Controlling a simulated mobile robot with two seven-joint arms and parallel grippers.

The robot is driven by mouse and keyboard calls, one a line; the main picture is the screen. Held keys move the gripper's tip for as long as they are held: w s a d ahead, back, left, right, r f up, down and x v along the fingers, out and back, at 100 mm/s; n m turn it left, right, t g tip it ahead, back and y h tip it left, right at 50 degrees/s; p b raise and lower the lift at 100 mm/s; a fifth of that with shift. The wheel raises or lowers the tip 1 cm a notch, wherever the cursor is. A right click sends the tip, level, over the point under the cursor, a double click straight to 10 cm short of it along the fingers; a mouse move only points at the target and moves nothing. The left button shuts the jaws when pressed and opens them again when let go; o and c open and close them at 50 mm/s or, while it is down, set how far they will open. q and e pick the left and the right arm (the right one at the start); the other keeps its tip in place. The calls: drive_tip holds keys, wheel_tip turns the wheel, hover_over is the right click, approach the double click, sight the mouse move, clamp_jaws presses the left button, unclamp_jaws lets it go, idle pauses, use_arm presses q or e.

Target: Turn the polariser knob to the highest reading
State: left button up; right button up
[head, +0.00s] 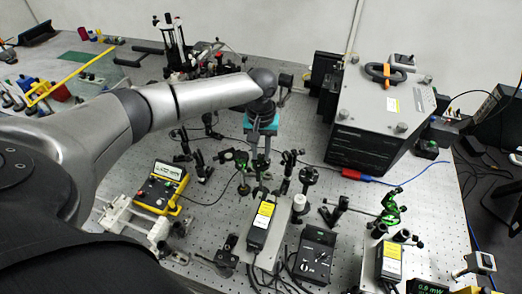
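My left arm reaches in from the left, and its gripper (260,158) points down over the optical mounts near the middle of the bench. Its fingers are small and partly merge with the posts behind, so I cannot tell if they are open or touch a mount. A dark mount with a green-lit part (241,160) stands just left of the fingertips. I cannot make out which part is the polariser knob. A power display (430,287) at the bottom right edge shows about 0.9 mW in green. My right gripper is not in view.
A yellow meter (161,187) is at the left. A black control box (315,257) and yellow-labelled units (263,217) stand in front. Several posts crowd the perforated bench (440,215).

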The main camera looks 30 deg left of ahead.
use_arm(q)
clamp_jaws()
idle(0.4)
drive_tip(key=m, duration=0.6)
drive_tip(key=shift+m, duration=0.4)
drive_tip(key=m, duration=0.6)
drive_tip(key=shift+m, duration=0.3)
drive_tip(key=shift+o, duration=2.4)
unclamp_jaws()
